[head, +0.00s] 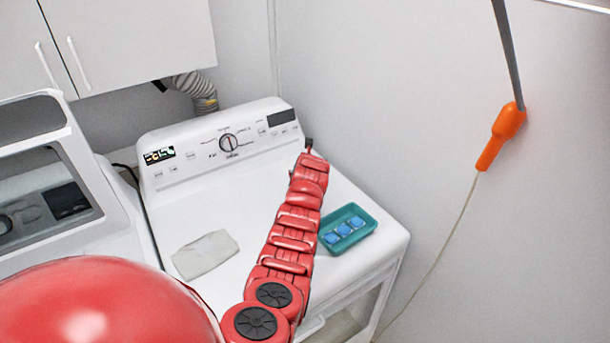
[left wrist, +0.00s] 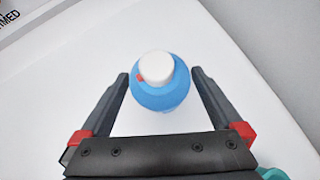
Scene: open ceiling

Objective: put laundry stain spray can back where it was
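The spray can (left wrist: 160,85) is blue with a white cap and a small red mark, seen from above in the left wrist view. It appears upright over the white dryer top, between the two fingers of my left gripper (left wrist: 160,74). The fingers look spread on either side of it, with narrow gaps. In the head view my red arm reaches over the dryer top (head: 355,193) towards its back right. A small dark part of the gripper (head: 309,145) shows there, and the can is hidden. My right gripper is not in view.
A teal tray (head: 366,230) with blue blocks sits right of my arm; its edge shows in the left wrist view (left wrist: 272,174). A folded pale cloth (head: 205,255) lies left. The control panel (head: 205,148) rises behind. An orange-handled item (head: 500,135) is by the right wall.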

